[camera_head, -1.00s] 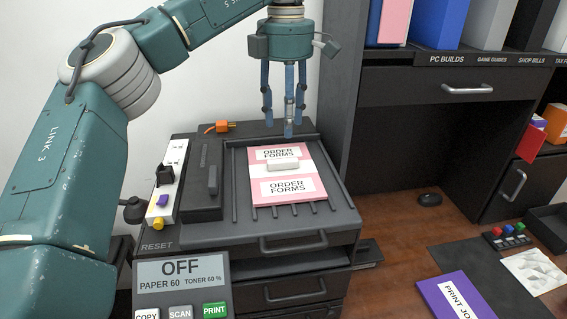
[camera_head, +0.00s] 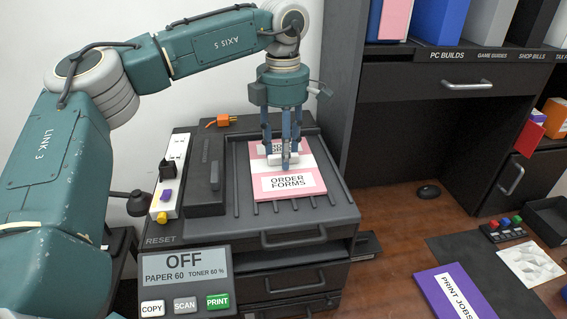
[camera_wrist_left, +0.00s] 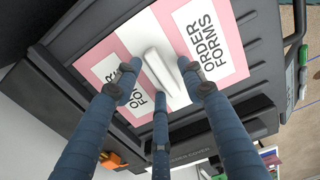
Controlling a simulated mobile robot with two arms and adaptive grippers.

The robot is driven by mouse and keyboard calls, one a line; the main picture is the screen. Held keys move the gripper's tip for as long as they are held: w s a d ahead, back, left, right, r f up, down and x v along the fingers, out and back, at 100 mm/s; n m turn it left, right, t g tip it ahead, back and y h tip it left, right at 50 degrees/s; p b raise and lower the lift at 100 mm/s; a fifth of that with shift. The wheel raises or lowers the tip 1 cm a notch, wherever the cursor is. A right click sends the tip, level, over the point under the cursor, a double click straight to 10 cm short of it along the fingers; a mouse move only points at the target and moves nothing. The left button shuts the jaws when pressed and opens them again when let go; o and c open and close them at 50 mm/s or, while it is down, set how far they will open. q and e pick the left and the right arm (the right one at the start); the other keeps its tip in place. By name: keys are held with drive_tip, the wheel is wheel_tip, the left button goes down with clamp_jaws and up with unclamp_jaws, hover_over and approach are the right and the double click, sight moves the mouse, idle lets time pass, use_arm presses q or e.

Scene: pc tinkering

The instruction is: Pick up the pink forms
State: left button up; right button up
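The pink forms (camera_head: 288,194) lie flat on the ribbed top of the dark printer, with white "ORDER FORMS" labels and a small white block (camera_head: 276,159) across their middle. My left gripper (camera_head: 281,163) points down over them, its blue fingers around the white block and hiding part of the upper label. In the left wrist view, the forms (camera_wrist_left: 101,68) lie below the open fingers (camera_wrist_left: 160,85). The white block (camera_wrist_left: 154,60) is between the fingertips, and whether they touch it I cannot tell. My right gripper is not in view.
The printer's control panel (camera_head: 184,279) reads OFF. A power strip (camera_head: 170,178) with plugs runs along the printer's left side. A dark cabinet (camera_head: 335,90) stands close on the right. A purple "PRINT JOBS" folder (camera_head: 440,291) lies on the wooden desk.

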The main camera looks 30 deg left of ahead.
use_arm(q)
clamp_jaws()
drive_tip(key=shift+r, duration=0.1)
drive_tip(key=shift+r, duration=0.1)
